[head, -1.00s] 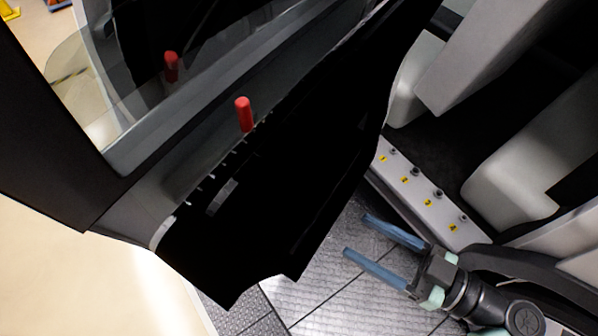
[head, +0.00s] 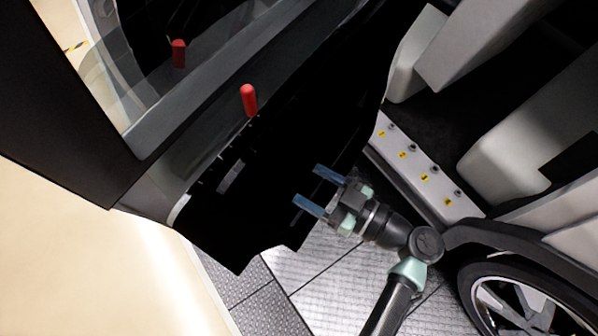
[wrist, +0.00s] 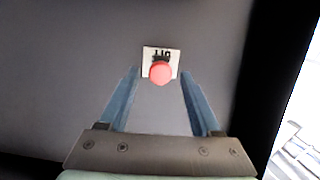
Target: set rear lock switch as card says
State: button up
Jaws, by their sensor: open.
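A red peg (head: 249,100) sticks up from the ledge below the window of the open dark door (head: 270,185). In the wrist view a round red knob (wrist: 160,73) stands in front of a small white label (wrist: 149,53) on a dark grey panel. Its black print is upside down and partly hidden; it looks like "OFF". I cannot tell whether knob and peg are one thing. My gripper (head: 307,185) is open and empty, below and right of the peg, pointing at the door. In the wrist view the knob appears between and beyond its fingers (wrist: 160,72).
A pale sill (head: 427,175) at right carries several small knobs with yellow labels. Seats (head: 515,150) lie behind it. A wheel (head: 515,305) is at lower right. Tiled floor (head: 310,265) shows below the door. A red shape (head: 179,53) shows at the window glass.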

jog(key=shift+c, duration=0.2)
grip_shut()
jog(key=shift+r, duration=0.1)
dwell(1.1)
